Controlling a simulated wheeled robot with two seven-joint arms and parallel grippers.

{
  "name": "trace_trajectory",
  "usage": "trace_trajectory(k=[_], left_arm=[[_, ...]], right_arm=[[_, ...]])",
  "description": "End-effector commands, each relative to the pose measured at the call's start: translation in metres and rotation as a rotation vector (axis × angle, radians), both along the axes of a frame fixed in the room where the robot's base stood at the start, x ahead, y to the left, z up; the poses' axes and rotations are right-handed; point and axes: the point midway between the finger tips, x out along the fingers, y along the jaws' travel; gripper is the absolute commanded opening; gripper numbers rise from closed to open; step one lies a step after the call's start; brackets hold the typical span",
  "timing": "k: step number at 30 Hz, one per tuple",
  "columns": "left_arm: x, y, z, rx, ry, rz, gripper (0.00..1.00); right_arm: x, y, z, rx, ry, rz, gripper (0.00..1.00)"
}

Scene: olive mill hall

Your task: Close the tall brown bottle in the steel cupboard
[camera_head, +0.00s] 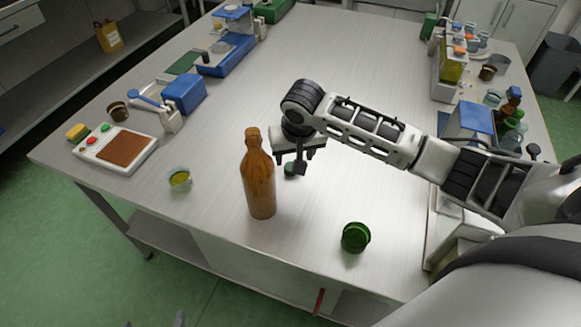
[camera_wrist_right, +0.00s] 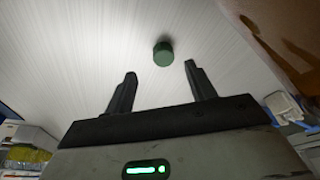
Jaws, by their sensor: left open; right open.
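The tall brown bottle (camera_head: 259,180) stands upright on the steel-topped bench (camera_head: 225,255), not in a cupboard. Its neck top looks brown, with no separate cap visible. A small dark green cap (camera_head: 290,169) lies on the bench just right of the bottle. My right gripper (camera_head: 289,160) is open above this cap, beside the bottle. In the right wrist view the cap (camera_wrist_right: 163,54) shows beyond and between the spread fingertips (camera_wrist_right: 160,69), with brown bottle glass (camera_wrist_right: 285,35) at upper right. My left gripper (camera_head: 155,322) shows only as two separated fingertips at the bottom edge, open.
A larger green lid-like object (camera_head: 355,238) lies near the front edge. Bottles and jars crowd the right edge. Grey cupboards (camera_head: 515,22) stand at the back right. The bench middle is clear.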

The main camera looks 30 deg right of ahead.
Motion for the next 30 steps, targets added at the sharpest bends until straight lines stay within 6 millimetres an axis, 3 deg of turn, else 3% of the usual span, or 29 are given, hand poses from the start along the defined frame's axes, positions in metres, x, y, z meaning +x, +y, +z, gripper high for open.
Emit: trace_trajectory(k=[8, 18, 30], left_arm=[[-0.003, 0.001, -0.002, 0.002, 0.008, 0.001, 0.85], [-0.006, 0.002, -0.008, 0.006, 0.021, 0.002, 0.85], [-0.005, 0.002, -0.006, 0.005, 0.017, 0.0, 0.85]], right_arm=[[0.001, 0.0, -0.004, 0.0, 0.002, -0.001, 0.55], [0.015, 0.002, -0.046, 0.0, 0.001, -0.001, 0.55], [0.016, 0.001, -0.049, 0.0, -0.001, 0.0, 0.55]])
